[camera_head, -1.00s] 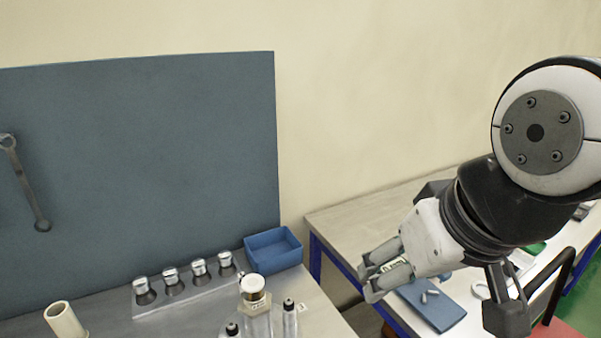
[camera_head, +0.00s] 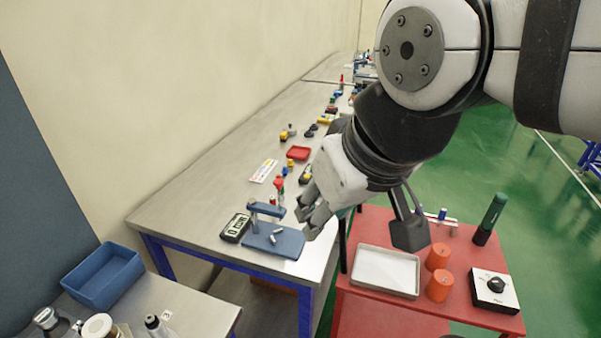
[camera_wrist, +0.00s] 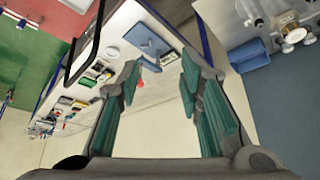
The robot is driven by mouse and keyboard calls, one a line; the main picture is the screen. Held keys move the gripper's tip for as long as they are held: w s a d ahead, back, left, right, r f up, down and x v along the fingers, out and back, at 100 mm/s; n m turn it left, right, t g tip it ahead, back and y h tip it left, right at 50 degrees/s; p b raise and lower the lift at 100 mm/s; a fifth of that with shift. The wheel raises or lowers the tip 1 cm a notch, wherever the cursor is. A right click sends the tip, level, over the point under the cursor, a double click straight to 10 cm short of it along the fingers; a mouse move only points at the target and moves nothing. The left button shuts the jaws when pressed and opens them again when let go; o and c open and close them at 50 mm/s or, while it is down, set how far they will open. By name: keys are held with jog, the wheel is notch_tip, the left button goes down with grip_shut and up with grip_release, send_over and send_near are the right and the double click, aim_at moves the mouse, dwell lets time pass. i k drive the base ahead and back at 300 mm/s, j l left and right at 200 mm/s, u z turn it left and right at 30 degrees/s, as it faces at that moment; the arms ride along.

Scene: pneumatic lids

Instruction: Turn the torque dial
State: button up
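A white box with a black round knob (camera_head: 495,285), which looks like the torque dial, sits on the right side of the red table (camera_head: 375,316). The knob faces up, and small print on the box is too small to read. My gripper (camera_head: 310,215) hangs left of the dial, well apart from it, in front of the grey workbench. In the wrist view my gripper (camera_wrist: 160,82) has its green-padded fingers spread with nothing between them. I cannot make out the dial in the wrist view.
On the red table, a white tray (camera_head: 386,270), two orange cylinders (camera_head: 439,256) and a dark green bottle (camera_head: 490,218) stand left of and behind the dial. The workbench (camera_head: 190,205) holds a blue plate (camera_head: 285,243) and a digital meter (camera_head: 235,228). A blue bin (camera_head: 104,276) is at left.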

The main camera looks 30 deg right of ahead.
aim_at(497, 284)
jog(key=z, duration=0.4)
jog(key=i+l+z, duration=0.1)
jog(key=z, duration=0.65)
jog(key=i+z, duration=0.15)
jog(key=z, duration=0.25)
jog(key=k+l, duration=0.1)
jog(key=l, duration=0.2)
jog(key=k+l, duration=0.1)
jog(key=l, duration=0.45)
jog(key=k+j+z, duration=0.1)
jog(key=j+z, duration=0.4)
jog(key=j, duration=0.25)
jog(key=k+j+u, duration=0.3)
jog(key=u, duration=0.15)
